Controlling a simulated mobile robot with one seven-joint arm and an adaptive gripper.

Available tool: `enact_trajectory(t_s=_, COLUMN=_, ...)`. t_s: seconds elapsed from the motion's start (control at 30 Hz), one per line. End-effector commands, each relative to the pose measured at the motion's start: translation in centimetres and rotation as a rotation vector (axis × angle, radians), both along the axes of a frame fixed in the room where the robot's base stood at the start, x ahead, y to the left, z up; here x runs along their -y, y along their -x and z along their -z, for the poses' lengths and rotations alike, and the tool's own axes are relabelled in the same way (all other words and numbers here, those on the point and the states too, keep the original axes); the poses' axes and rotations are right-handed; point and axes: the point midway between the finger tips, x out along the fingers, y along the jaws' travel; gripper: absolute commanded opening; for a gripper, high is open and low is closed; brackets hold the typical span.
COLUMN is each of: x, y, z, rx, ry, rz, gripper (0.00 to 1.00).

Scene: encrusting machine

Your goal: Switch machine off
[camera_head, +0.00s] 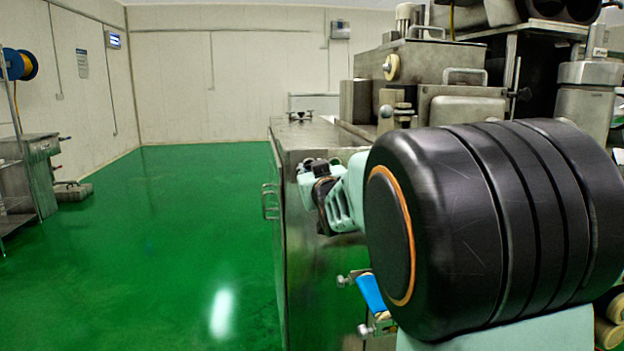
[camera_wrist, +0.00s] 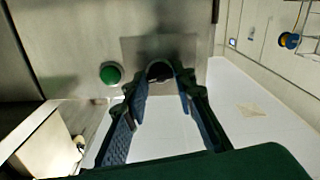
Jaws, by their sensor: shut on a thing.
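The encrusting machine (camera_head: 300,133) stands in the middle right of the head view, a steel cabinet with metal units on top. In the wrist view its steel panel (camera_wrist: 70,40) carries a round green button (camera_wrist: 110,73) and, to the right of that, a dark round knob (camera_wrist: 159,70). My gripper (camera_wrist: 162,82) is at the panel, with its two fingers on either side of the knob and shut on it. The knob's markings and setting cannot be made out. In the head view my gripper (camera_head: 318,182) is at the cabinet's side, and the button and knob are hidden.
My own arm fills the lower right of the head view. Open green floor (camera_head: 180,240) lies to the left of the machine. A steel rack or bench (camera_head: 38,165) and a blue-and-orange hose reel (camera_head: 18,65) are at the far left.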

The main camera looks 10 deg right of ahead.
Motion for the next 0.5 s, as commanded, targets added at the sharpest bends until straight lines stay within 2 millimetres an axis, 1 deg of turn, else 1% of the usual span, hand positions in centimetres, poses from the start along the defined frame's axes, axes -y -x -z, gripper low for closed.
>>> enact_trajectory(t_s=0.03, x=-0.02, y=0.01, z=0.30, rx=0.002, ry=0.043, rz=0.000, gripper=0.00)
enact_trajectory(t_s=0.2, x=0.04, y=0.01, z=0.31, rx=0.001, ry=0.193, rz=0.001, gripper=0.00)
enact_trajectory(t_s=0.5, x=-0.04, y=0.01, z=0.19, rx=0.001, ry=0.393, rz=0.000, gripper=0.00)
